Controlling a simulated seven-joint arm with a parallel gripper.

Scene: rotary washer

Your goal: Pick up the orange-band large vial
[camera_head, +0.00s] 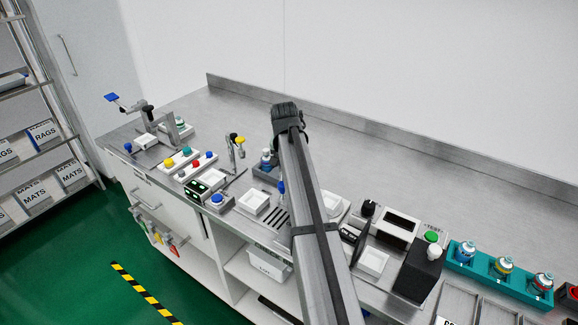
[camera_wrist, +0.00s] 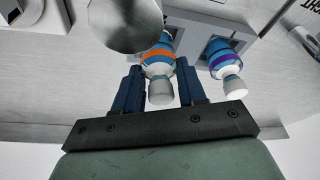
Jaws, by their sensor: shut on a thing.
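The orange-band large vial (camera_wrist: 158,53) shows in the wrist view, with a white and blue body and a pale grey cap. My gripper (camera_wrist: 158,70) has its two dark blue fingers on either side of the vial and is shut on it. The vial lies in front of a grey holder (camera_wrist: 203,24); I cannot tell whether its base is still in the socket. In the head view my arm hides most of the gripper and this vial.
A purple-band vial (camera_wrist: 222,60) stands in the holder close to my right finger. In the head view, a teal rack (camera_head: 480,269) holds three vials at the right, beside a black device (camera_head: 419,272). The back of the steel counter (camera_head: 400,170) is clear.

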